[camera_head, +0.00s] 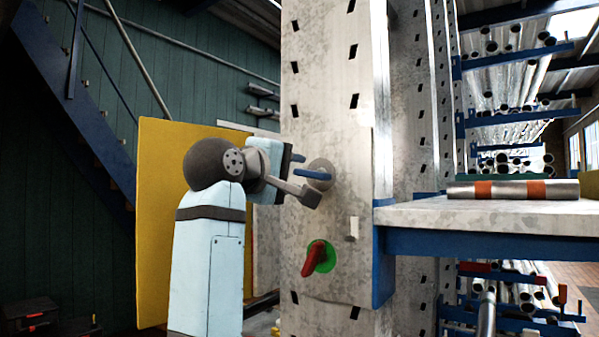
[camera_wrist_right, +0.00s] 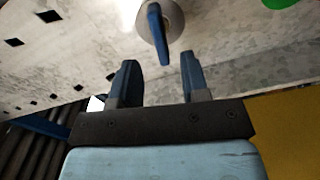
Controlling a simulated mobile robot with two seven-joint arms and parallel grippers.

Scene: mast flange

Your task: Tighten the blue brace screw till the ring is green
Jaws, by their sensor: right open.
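The blue brace screw (camera_head: 312,174) has a blue lever handle on a round grey disc (camera_head: 321,168) on the front of the galvanized column. In the right wrist view the blue handle (camera_wrist_right: 155,30) points down toward my gripper, and the disc around it (camera_wrist_right: 175,14) looks grey, not green. My right gripper (camera_head: 302,168) is close in front of the screw. In the wrist view its two fingers (camera_wrist_right: 158,76) are spread, with the handle's lower end between or just beyond their tips. I see no contact. My left gripper is not in view.
Below the screw, a red handle (camera_head: 314,259) sits on a green disc (camera_head: 328,257) on the same column (camera_head: 330,60). A shelf (camera_head: 490,215) with a banded pipe (camera_head: 515,189) juts out at right. A yellow panel (camera_head: 155,220) stands behind my right arm.

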